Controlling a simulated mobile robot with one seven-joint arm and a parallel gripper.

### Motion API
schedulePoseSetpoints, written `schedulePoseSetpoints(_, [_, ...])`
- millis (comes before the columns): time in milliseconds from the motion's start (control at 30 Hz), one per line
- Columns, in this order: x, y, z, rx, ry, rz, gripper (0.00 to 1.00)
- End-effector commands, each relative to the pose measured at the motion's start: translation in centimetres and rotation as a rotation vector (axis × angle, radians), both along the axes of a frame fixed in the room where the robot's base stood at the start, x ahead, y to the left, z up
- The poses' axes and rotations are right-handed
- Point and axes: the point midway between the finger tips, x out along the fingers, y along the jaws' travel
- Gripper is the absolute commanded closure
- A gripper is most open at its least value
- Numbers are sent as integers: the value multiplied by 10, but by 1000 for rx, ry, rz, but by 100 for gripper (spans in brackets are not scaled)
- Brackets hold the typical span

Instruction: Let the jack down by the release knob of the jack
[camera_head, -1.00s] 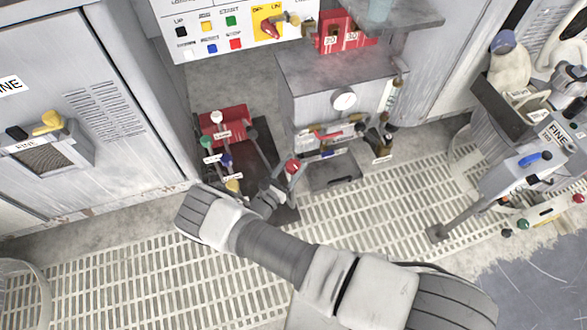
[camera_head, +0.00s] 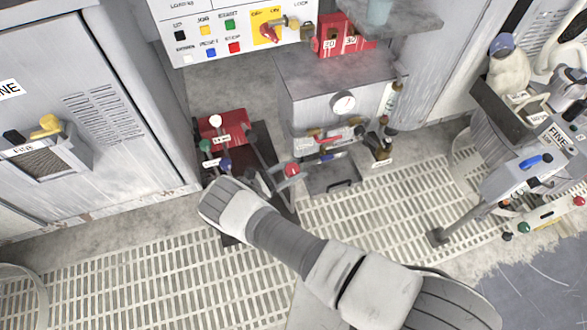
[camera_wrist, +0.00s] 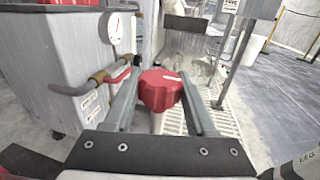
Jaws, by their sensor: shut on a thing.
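A red lobed knob with a pale mark on top, which looks like the release knob, shows in the head view (camera_head: 292,170) and in the wrist view (camera_wrist: 160,91). My gripper (camera_wrist: 162,84) is shut on it, one grey finger on each side. In the head view my gripper (camera_head: 277,179) reaches the knob from the lower left. A red unit (camera_head: 226,127), perhaps part of the jack, stands on a dark base to the left. Several levers with coloured knobs stand there, partly hidden by my arm.
A grey cabinet with a gauge (camera_head: 343,104) and pipe handles stands just behind the knob. A tall grey cabinet (camera_head: 70,120) is at the left. Slatted floor grating (camera_head: 390,215) lies open to the right. A FINE-labelled machine (camera_head: 520,180) stands at the far right.

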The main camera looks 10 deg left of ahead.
Motion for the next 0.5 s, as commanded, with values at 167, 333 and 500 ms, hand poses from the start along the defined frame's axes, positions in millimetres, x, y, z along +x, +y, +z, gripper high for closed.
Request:
schedulePoseSetpoints(167, [-1, 0, -1, 1, 3, -1, 99])
schedulePoseSetpoints(333, [-1, 0, -1, 1, 3, 0, 35])
schedulePoseSetpoints(500, [-1, 0, -1, 1, 1, 0, 14])
